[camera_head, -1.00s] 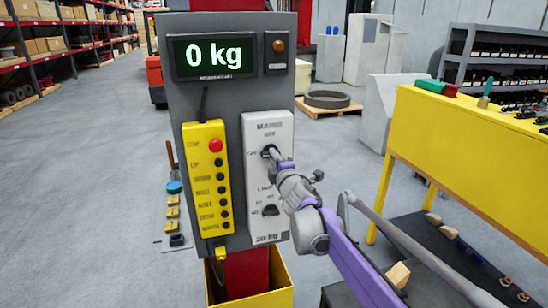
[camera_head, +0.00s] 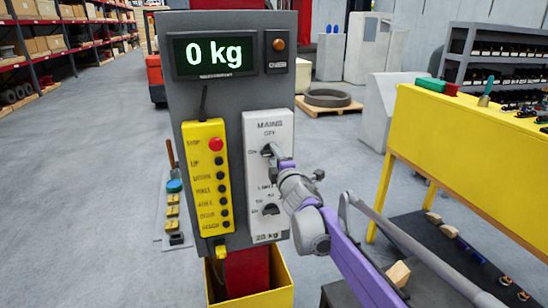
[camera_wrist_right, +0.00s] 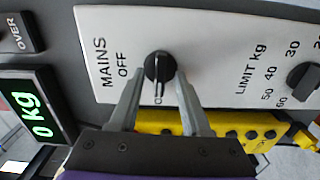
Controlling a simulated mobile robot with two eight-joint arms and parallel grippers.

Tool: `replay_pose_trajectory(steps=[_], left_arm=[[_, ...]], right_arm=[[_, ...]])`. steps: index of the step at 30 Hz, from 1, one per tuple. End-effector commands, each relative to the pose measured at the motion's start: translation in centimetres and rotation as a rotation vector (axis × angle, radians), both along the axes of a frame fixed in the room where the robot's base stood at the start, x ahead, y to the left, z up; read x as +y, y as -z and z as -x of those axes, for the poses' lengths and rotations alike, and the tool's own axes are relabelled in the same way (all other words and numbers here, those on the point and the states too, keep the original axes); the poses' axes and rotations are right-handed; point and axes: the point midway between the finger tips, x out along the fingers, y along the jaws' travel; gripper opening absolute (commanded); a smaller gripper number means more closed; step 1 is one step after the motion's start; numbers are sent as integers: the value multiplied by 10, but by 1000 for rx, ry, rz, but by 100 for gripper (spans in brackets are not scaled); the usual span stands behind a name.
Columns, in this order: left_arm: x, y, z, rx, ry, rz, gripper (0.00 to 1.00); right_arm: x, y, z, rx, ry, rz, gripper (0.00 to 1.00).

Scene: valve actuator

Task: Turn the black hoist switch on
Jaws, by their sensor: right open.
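The black mains switch (camera_head: 267,150) is a round knob on the white panel (camera_head: 257,225) of the grey post. It also shows in the right wrist view (camera_wrist_right: 159,67), beside the "MAINS OFF" lettering. There its raised ridge runs up and down the picture, not towards "OFF". It points at a second label, mostly hidden. My right gripper (camera_head: 276,158) is at the switch; in the right wrist view (camera_wrist_right: 160,82) its open fingers stand on either side of the knob, with visible gaps. My left gripper is not in view.
A second black knob (camera_head: 270,210), marked as a kg limit, sits lower on the panel. A yellow button pendant (camera_head: 208,180) hangs at left. The display (camera_head: 214,55) reads 0 kg, beside a dull orange lamp (camera_head: 278,45). A yellow table (camera_head: 470,160) stands at right.

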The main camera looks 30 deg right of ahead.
Motion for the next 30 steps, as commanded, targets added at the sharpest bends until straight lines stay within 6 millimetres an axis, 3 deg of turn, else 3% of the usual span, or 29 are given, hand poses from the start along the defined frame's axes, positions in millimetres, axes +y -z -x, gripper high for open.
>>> replay_pose_trajectory(steps=[15, 21, 30], left_arm=[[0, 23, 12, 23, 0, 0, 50], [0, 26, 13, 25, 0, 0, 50], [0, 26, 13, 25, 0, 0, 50]], right_arm=[[20, 3, 86, 2, 1, 0, 48], [24, 1, 99, 1, 0, 1, 48], [24, 0, 100, 0, 0, 0, 48]])
